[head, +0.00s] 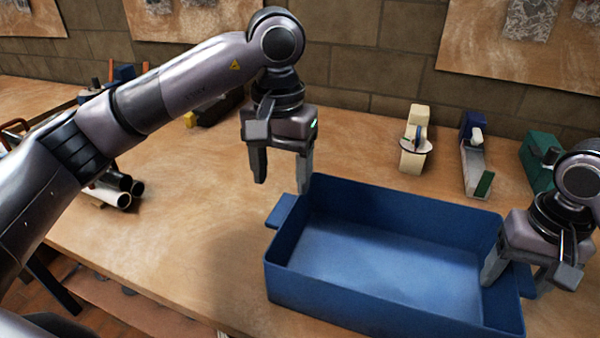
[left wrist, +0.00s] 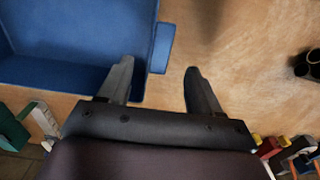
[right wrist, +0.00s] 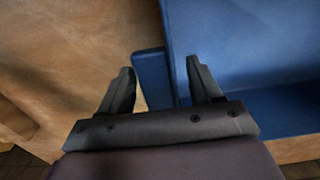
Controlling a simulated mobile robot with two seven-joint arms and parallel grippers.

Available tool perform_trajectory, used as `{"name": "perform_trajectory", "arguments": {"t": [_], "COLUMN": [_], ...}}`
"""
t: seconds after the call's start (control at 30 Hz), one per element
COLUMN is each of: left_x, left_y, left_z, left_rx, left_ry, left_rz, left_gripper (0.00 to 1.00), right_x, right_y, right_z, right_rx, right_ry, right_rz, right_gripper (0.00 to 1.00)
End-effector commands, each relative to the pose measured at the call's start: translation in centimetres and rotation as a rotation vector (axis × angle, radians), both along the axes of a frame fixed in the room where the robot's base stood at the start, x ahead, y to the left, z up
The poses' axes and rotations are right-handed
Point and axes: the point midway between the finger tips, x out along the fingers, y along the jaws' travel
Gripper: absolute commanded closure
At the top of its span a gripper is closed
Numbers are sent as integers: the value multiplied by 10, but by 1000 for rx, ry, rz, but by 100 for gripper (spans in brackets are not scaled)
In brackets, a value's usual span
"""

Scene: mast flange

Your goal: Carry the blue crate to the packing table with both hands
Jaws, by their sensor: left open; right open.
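The blue crate (head: 390,235) is empty and sits on a wooden workbench (head: 190,235). Its left handle (head: 280,211) sticks out from the left end. My left gripper (head: 283,186) is open and empty, near the crate's far left corner, beside and above that handle. In the left wrist view the handle (left wrist: 162,48) lies ahead, between the lines of the fingers. My right gripper (head: 512,280) is open over the crate's right end. In the right wrist view the right handle (right wrist: 152,75) lies between its spread fingers, one finger over the crate's inside. I cannot tell which surface is the packing table.
Behind the crate stand a cream tool with a disc (head: 415,143), a blue and grey tool (head: 474,155) and a green item (head: 540,158). Pipes (head: 112,190) lie at the left. A brick wall with boards is at the back.

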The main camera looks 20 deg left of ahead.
Motion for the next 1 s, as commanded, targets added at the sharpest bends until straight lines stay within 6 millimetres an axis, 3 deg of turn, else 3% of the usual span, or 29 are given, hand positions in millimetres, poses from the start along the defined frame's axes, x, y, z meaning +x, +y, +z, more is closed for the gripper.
{"name": "perform_trajectory", "arguments": {"t": [0.13, 0.37, 1.0], "left_x": [0, 0, 0], "left_y": [0, 0, 0], "left_z": [20, 27, 27], "left_rx": [0, -1, 0], "left_ry": [-1, 1, 1], "left_rz": [1, 0, 0], "left_gripper": [36, 36, 36], "right_x": [0, 0, 0], "right_y": [0, 0, -1], "right_z": [0, 7, 99], "right_rx": [0, 0, -1], "right_ry": [0, -2, -4], "right_rz": [0, 1, -2], "right_gripper": [36, 36, 36]}}
